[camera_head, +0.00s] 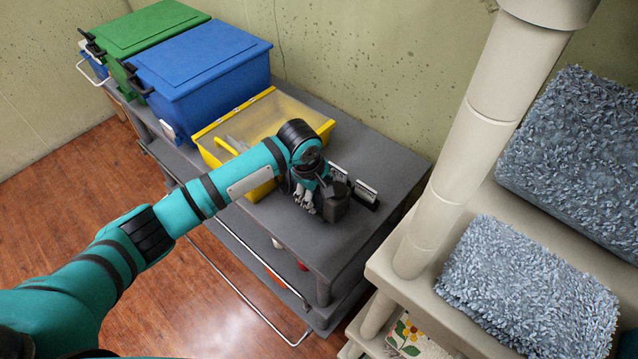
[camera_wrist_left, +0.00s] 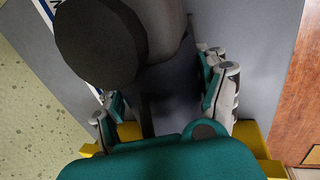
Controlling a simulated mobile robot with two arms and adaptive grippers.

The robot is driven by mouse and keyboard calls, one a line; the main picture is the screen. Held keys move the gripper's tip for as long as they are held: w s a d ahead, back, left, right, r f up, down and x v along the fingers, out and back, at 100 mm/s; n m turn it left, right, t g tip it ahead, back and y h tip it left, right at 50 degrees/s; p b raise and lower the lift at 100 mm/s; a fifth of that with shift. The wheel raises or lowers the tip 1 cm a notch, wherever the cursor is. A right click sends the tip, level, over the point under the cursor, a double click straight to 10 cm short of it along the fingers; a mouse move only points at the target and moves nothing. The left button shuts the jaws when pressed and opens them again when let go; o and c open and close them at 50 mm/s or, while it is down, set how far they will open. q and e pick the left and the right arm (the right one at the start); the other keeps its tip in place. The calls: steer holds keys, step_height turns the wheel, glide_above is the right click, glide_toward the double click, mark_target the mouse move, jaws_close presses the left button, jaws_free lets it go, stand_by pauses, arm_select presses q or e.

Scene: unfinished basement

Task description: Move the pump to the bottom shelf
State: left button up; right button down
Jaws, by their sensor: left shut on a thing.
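The pump is a dark grey object (camera_head: 336,203) standing at the right part of the grey cart's top (camera_head: 385,150), partly hidden by my gripper. My left gripper (camera_head: 308,196) reaches over the cart from the left and is shut on the pump. In the left wrist view the pump's dark round part (camera_wrist_left: 98,42) fills the upper left, and the fingers of the gripper (camera_wrist_left: 165,98) lie on both sides of its body. I cannot tell whether the pump touches the top. Below, a lower shelf of the cart (camera_head: 228,238) shows in part. My right gripper is not in view.
A yellow bin (camera_head: 318,124) stands beside my gripper, with blue (camera_head: 205,70) and green (camera_head: 150,40) boxes farther left. Small black-and-white items (camera_head: 366,194) stand near the pump. A beige shelf unit (camera_head: 440,310) with blue-grey shaggy mats (camera_head: 525,285) is at right. Wood floor is open at left.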

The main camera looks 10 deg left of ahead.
arm_select(q)
steer(key=shift+w+d+r, duration=0.1)
steer(key=shift+r, duration=0.05)
steer(key=o, duration=1.3)
steer(key=shift+f, duration=0.2)
steer(key=o, duration=0.4)
steer(key=shift+s, duration=0.2)
steer(key=shift+o, duration=0.2)
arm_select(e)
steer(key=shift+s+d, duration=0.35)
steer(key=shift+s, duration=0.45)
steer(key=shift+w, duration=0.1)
